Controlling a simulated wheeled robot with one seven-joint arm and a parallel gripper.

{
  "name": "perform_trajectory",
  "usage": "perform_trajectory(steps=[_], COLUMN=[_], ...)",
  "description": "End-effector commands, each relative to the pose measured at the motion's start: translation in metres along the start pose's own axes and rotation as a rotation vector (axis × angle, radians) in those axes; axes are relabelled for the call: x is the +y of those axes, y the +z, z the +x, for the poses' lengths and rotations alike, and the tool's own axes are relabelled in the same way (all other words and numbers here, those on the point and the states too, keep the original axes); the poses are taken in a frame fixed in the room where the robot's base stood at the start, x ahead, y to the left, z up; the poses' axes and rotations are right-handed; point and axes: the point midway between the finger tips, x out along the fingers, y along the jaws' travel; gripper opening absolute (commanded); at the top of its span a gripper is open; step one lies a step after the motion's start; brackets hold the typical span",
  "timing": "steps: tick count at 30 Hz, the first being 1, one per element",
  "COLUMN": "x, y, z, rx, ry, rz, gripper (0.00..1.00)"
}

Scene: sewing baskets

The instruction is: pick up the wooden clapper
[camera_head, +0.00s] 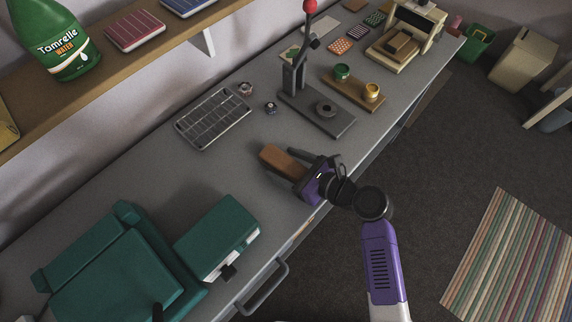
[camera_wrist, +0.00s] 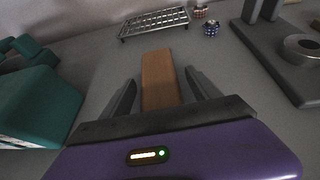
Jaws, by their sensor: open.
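The wooden clapper (camera_head: 280,161) is a brown rectangular block lying on the grey worktop near its front edge. My gripper (camera_head: 298,164) is purple with dark fingers and reaches in from the right, low over the worktop. In the wrist view the clapper (camera_wrist: 160,80) runs lengthwise between the two open fingers of my gripper (camera_wrist: 160,92). A gap shows on each side, so the fingers look apart from it. The near end of the clapper is hidden by the gripper body.
A teal machine or case (camera_head: 215,237) stands to the left. A black press (camera_head: 318,108) with a red-knobbed lever stands behind and right. Bare worktop surrounds the clapper.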

Motion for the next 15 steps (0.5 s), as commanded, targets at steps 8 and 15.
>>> perform_trajectory(steps=[8,15], x=[0.0,0.0], y=[0.0002,0.0003], z=[-0.0001,-0.0002], rx=[0.0,0.0], ry=[0.0,0.0], rz=[-0.001,-0.001], gripper=[0.51,0.04])
